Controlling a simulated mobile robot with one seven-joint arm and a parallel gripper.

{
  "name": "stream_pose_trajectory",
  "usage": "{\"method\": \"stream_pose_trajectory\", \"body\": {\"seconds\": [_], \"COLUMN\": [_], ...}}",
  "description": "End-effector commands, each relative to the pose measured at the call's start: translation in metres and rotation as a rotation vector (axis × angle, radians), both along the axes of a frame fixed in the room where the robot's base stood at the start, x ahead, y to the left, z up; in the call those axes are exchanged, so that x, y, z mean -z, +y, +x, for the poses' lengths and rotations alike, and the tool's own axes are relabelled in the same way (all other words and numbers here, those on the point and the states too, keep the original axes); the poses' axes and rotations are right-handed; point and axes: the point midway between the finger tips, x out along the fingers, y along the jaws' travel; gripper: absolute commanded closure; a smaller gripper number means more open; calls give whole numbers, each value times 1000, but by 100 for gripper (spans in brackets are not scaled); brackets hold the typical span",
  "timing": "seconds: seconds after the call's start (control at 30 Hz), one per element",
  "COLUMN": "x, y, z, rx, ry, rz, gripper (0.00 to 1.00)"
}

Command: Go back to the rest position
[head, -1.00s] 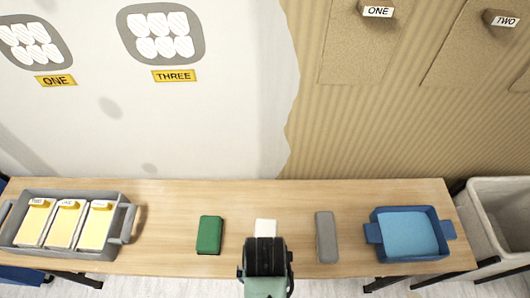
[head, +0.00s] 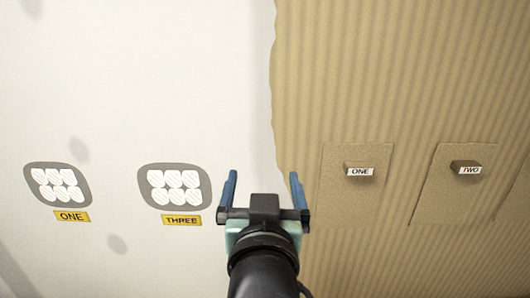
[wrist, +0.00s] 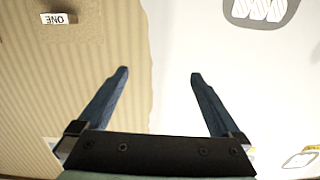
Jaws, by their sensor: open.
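On the white part are grey patches with white shapes, labelled ONE (head: 57,185) and THREE (head: 174,187). On the tan part are plain panels with small blocks labelled ONE (head: 358,171) and TWO (head: 466,168).

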Motion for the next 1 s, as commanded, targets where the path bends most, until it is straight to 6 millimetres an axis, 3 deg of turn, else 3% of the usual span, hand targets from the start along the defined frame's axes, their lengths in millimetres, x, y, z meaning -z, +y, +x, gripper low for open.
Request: {"method": "stream_pose_trajectory", "body": {"seconds": [0.03,0.2,0.3,0.4,0.5,0.6,1.0], "x": [-46,-169,-226,-265,-287,-297,-297], "y": [0,-1,-2,-2,-2,-2,-2], "z": [-6,-43,-74,-102,-121,-131,-131], "rx": [1,6,10,15,18,19,19], "ry": [-108,-446,-620,-752,-835,-874,-876], "rz": [-4,-18,-24,-29,-33,-35,-35], "gripper": [0,0,0,0,0,0,0]}}
